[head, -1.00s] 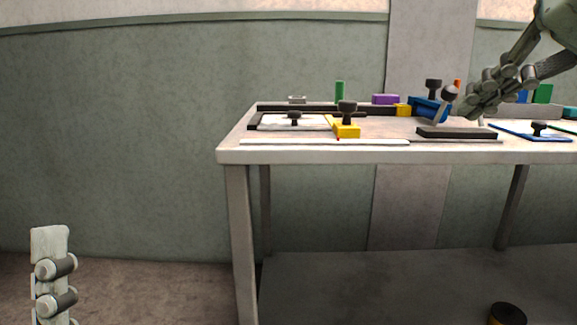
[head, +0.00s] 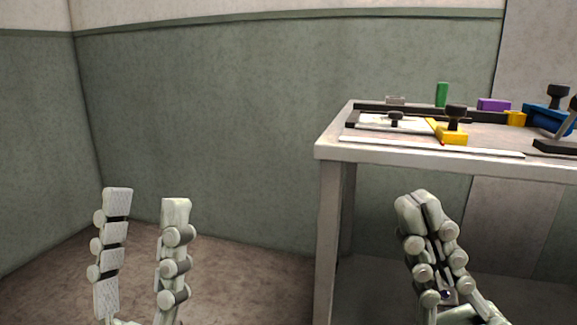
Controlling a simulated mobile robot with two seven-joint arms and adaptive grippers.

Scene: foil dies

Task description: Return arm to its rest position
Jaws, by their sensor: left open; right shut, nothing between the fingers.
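My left gripper (head: 146,200) is at the lower left of the head view, pointing up, with its two fingers apart and nothing between them. My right gripper (head: 420,200) is at the lower right, in front of the table's lower part and below the table top. Its fingers are together, pointing up, with nothing held between them. Both grippers are clear of the things on the table.
The table (head: 400,160) stands at the right, with its left leg (head: 329,240) between my grippers. On it are a yellow block with a black knob (head: 452,133), a green block (head: 442,94), a purple block (head: 494,104), a blue piece (head: 545,116) and a white strip (head: 430,147). Floor at left is clear.

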